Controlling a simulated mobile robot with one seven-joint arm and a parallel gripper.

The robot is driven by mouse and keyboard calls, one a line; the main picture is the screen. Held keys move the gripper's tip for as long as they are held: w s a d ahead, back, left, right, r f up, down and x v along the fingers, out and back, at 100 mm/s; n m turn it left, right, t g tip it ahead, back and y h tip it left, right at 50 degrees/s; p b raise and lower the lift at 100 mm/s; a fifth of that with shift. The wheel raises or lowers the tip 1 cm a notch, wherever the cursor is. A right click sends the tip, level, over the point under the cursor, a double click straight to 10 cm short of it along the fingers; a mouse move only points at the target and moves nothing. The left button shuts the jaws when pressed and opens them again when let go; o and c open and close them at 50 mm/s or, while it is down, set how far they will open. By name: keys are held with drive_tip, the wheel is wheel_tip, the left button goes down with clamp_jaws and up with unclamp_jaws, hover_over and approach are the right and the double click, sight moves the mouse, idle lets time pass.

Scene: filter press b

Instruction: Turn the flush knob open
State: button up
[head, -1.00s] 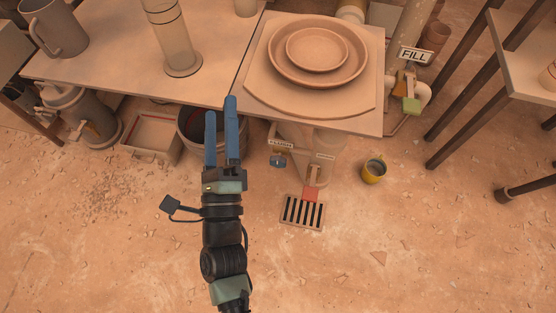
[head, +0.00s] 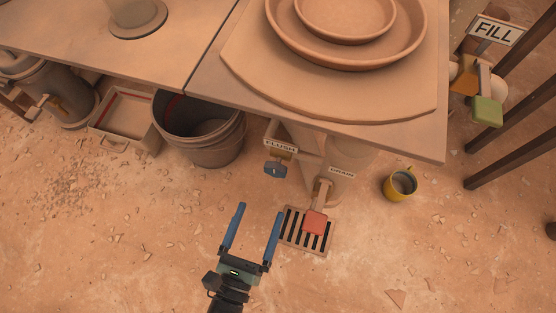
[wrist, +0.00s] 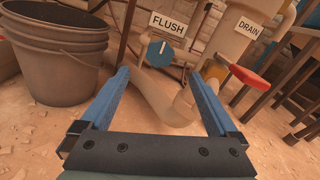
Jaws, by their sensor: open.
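The flush knob (head: 275,170) is a small blue-grey knob below the FLUSH label (head: 281,147), under the table's front edge. In the wrist view the knob (wrist: 160,53) is a round blue dial with a pale mark near its top, just below its FLUSH sign (wrist: 167,24). My gripper (head: 261,210) is open and empty, in front of and below the knob in the head view. In the wrist view the knob is beyond the blue fingertips, between them and a little higher, not touched.
A red drain handle (head: 314,222) hangs over a floor grate (head: 293,243), right of the knob. A bucket (head: 205,145) stands left. A yellow mug (head: 400,185) is on the floor at right. A green-handled FILL valve (head: 485,110) is farther right. The tabletop (head: 210,90) overhangs the knob.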

sight(274, 173)
drive_tip(key=b+x, duration=0.4)
drive_tip(key=x, duration=0.7)
drive_tip(key=shift+w, duration=0.25)
drive_tip(key=c, duration=1.4)
